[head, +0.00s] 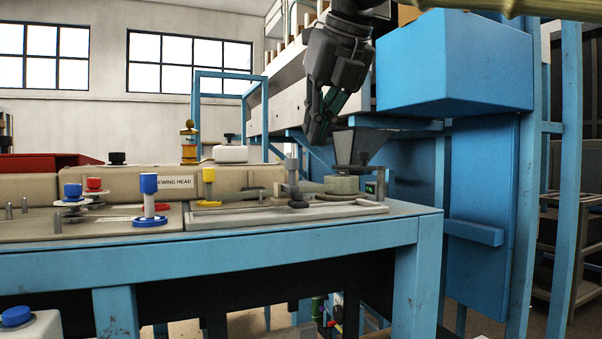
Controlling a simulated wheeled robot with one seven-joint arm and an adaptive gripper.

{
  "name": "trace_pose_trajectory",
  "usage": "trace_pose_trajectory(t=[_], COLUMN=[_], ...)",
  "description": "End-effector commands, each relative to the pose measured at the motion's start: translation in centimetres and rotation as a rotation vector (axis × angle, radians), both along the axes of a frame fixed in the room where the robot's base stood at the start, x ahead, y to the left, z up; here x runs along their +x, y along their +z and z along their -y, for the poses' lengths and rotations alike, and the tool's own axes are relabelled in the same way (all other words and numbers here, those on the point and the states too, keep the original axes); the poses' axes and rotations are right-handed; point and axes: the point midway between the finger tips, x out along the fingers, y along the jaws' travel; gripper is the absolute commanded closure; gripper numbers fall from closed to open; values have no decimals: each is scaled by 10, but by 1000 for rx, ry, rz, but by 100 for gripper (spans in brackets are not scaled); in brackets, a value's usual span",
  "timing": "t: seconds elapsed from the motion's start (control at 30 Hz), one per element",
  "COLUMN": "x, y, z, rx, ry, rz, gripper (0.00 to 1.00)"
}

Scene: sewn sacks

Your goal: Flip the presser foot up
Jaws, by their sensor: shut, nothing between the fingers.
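My gripper (317,138) hangs from the upper right of the head view, pointing down and shut on nothing. It appears above the right part of the sewing bench (230,257), apart from anything on it. Below and a little left of it is a grey upright post with a dark low foot (298,204), which looks like the presser foot. The foot appears down near the work plate (230,222). The beige sewing head (125,182), labelled "SEWING HEAD", runs behind to the left. Fine details of the foot's hinge are too small to tell.
Left on the bench stand a blue-capped white post (149,195), a yellow knob (209,182) and small red and blue knobs. A large blue box (455,65) on a blue frame stands close right of my gripper. A red bin (45,165) lies far left.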

Motion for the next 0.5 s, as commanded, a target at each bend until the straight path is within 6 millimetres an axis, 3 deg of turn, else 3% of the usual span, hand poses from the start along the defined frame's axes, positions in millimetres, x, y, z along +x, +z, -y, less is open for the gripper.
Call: trace_pose_trajectory(t=[0.27, 0.5], x=[6, 25], y=[-9, -38], z=[-4, -14], rx=[-2, -2], ry=[2, 3], rz=[-2, -3], gripper=[100, 100])
